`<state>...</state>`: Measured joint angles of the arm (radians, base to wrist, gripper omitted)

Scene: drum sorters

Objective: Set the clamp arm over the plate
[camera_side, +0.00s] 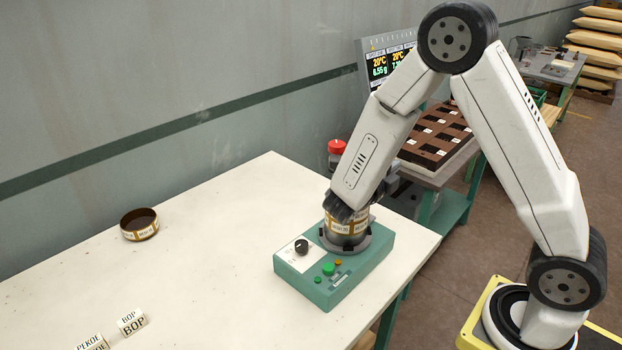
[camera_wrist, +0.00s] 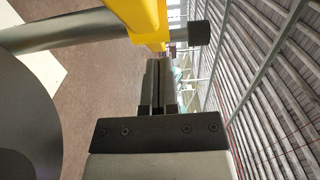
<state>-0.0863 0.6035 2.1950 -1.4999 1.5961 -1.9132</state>
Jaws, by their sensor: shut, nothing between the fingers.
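My gripper (camera_wrist: 157,66) is shut and empty in the wrist view. Its fingertips are close to a yellow bar (camera_wrist: 146,18); I cannot tell whether they touch. A grey rod with a dark blunt tip (camera_wrist: 199,33) stands out beside the bar and looks like part of the clamp arm. A large dark round part (camera_wrist: 25,125), perhaps the plate, fills the left edge. In the side view a labelled drum stack (camera_side: 347,226) stands on a green sorter base (camera_side: 345,275). A red knob (camera_side: 336,146) shows behind it. My arm hides the gripper and most of the clamp there.
A shallow labelled ring (camera_side: 139,224) and small tags reading BOP (camera_side: 132,322) and PEKOE lie on the white table (camera_side: 210,255). The table's middle is clear. A scale display (camera_side: 380,68) and a brown compartment tray (camera_side: 437,135) stand behind my arm.

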